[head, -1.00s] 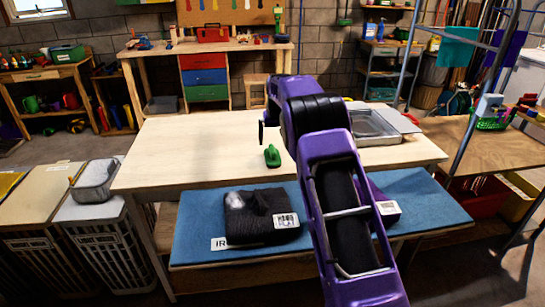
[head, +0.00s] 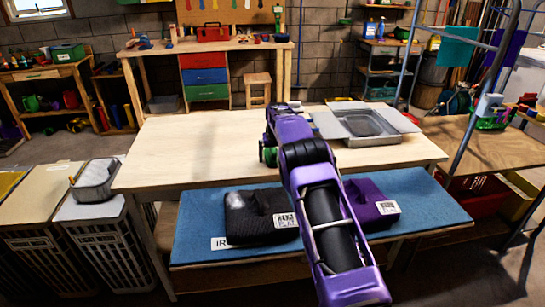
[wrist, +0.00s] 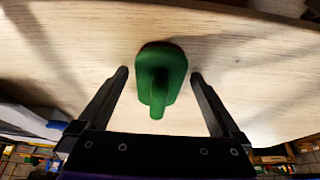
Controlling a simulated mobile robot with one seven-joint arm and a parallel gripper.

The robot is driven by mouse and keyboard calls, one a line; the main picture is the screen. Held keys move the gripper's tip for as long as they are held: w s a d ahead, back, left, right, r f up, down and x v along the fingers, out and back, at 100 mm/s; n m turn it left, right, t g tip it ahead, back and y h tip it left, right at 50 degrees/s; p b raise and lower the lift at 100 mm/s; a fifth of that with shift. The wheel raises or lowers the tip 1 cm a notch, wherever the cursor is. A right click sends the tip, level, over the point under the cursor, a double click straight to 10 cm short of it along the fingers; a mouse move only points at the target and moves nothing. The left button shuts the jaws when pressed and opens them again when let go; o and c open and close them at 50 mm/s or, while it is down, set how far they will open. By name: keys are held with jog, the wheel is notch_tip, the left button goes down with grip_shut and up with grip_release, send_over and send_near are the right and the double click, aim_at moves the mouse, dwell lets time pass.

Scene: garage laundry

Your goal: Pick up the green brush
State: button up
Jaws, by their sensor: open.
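The green brush (wrist: 161,68) lies on the pale wooden tabletop, its handle standing up towards the wrist camera. In the wrist view my gripper (wrist: 159,75) is open, with one black finger on each side of the brush and a visible gap on both sides. No finger looks to be touching it. In the head view only a bit of the green brush (head: 270,156) shows; my purple arm and gripper (head: 265,152) hide the rest.
The wooden table (head: 190,150) is bare left of the brush. A metal tray (head: 365,124) stands at its back right. A blue mat (head: 200,210) on the lower front shelf holds dark folded cloth (head: 245,215) and purple folded cloth (head: 365,200). Laundry baskets (head: 100,240) stand left.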

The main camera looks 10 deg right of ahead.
aim_at(274, 150)
jog(key=shift+c, duration=0.2)
jog(key=c, duration=1.3)
notch_tip(274, 150, up, 10)
jog(key=shift+r+p, duration=0.1)
jog(key=shift+p, duration=0.4)
jog(key=shift+c, duration=0.2)
